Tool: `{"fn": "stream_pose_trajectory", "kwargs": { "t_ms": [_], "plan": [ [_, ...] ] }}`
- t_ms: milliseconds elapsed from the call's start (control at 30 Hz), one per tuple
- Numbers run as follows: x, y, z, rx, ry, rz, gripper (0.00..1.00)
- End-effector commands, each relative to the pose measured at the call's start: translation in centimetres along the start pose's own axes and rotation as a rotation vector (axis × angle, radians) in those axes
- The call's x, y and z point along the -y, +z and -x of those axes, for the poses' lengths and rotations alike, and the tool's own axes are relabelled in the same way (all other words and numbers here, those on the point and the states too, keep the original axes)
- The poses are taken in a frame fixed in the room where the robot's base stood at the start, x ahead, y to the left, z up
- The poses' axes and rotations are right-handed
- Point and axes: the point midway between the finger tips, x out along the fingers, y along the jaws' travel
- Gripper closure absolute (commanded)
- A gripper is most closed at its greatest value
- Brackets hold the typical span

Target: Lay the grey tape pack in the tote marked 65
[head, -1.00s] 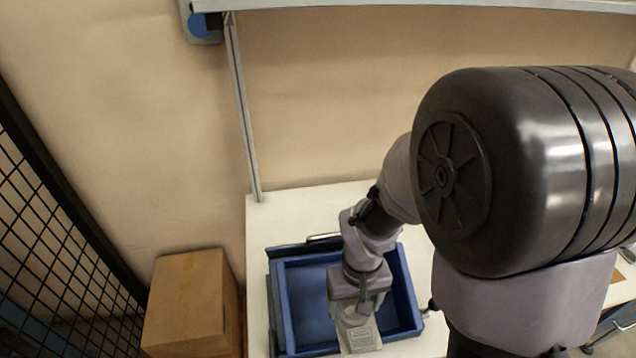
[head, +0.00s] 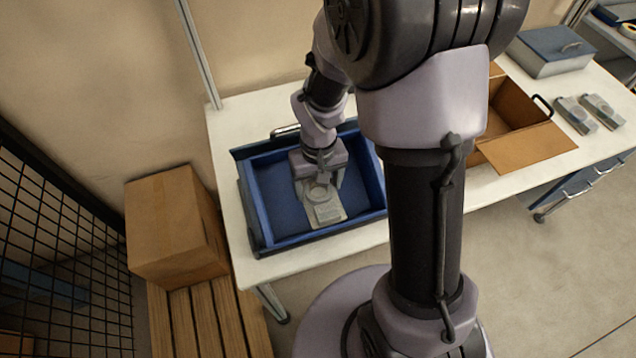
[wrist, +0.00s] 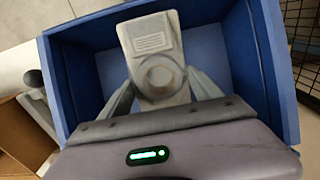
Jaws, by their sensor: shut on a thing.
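The grey tape pack (head: 326,208) is a flat grey piece with a round raised reel and a label block. It also shows in the wrist view (wrist: 151,47). My gripper (head: 320,186) is shut on it by the round part, and its two fingers flank the reel in the wrist view (wrist: 162,88). The pack is over the inside of a blue tote (head: 250,205) on the white table; the tote walls surround it in the wrist view (wrist: 266,60). I cannot tell whether the pack touches the tote floor. No number shows on the tote.
An open cardboard box (head: 535,148) stands right of my arm. Two more grey packs (head: 577,116) lie on the table (head: 300,262) near a lidded grey-blue box (head: 549,60). A closed carton (head: 172,225) sits on wooden slats left, beside a black mesh fence (head: 60,250).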

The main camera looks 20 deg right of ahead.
Motion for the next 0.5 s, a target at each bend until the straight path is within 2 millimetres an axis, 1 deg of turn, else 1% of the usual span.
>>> {"fn": "stream_pose_trajectory", "kwargs": {
  "t_ms": [33,67,100,167,433,500],
  "plan": [
    [0.0,0.0,-0.01,0.0,0.0,0.0,0.75],
    [0.0,0.0,0.02,0.0,0.0,0.0,0.25],
    [0.0,0.0,0.03,0.0,0.0,0.0,0.17],
    [0.0,0.0,0.04,0.0,0.0,0.0,0.05],
    [0.0,0.01,0.07,0.0,0.0,0.0,0.05],
    [0.0,0.0,0.54,0.0,0.0,0.0,0.05]
  ]
}}
